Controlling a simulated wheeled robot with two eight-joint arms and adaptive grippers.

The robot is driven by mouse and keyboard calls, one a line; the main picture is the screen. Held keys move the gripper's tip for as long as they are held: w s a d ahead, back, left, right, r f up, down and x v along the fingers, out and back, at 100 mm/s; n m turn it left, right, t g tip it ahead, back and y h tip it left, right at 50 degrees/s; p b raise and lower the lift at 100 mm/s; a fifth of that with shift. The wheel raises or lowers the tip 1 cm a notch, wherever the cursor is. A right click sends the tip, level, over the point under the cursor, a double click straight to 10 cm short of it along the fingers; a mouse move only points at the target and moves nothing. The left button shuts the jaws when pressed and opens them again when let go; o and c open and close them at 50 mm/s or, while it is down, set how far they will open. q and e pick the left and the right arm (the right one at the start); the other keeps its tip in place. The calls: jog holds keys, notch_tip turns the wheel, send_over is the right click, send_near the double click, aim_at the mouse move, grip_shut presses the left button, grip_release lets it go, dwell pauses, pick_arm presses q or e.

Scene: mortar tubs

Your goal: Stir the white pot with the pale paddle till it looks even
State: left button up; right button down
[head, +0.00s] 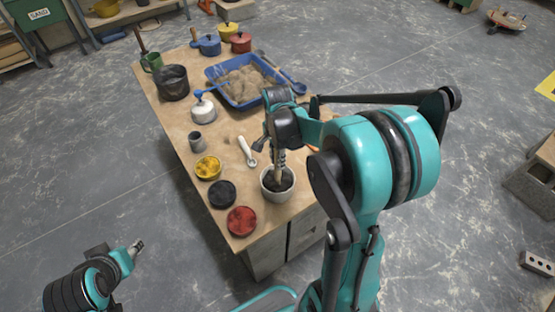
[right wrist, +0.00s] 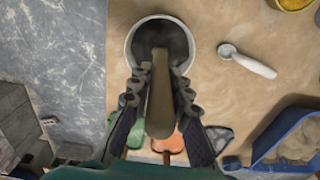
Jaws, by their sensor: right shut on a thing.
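The white pot (head: 278,195) stands upright near the front right edge of the table, with dark grey stuff inside. It also shows at the top of the right wrist view (right wrist: 132,45). My right gripper (head: 279,150) is above the pot, shut on the pale paddle (head: 277,172). In the right wrist view the paddle (right wrist: 160,105) runs between the fingers, and its far end is down in the dark contents. How even the mix is, I cannot tell. My left gripper (head: 138,246) is low at the left, off the table and empty; its jaw opening is too small to judge.
Bowls of yellow (head: 208,168), black (head: 222,193) and red (head: 242,221) powder line the left edge. A white scoop (head: 247,152) and a grey cup (head: 197,141) lie nearby. A blue tray (head: 243,103) of sand is behind. Several lidded pots stand at the back.

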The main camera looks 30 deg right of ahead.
jog(key=shift+r+p, duration=3.4)
jog(key=shift+r, duration=1.25)
jog(key=shift+s+f, duration=0.1)
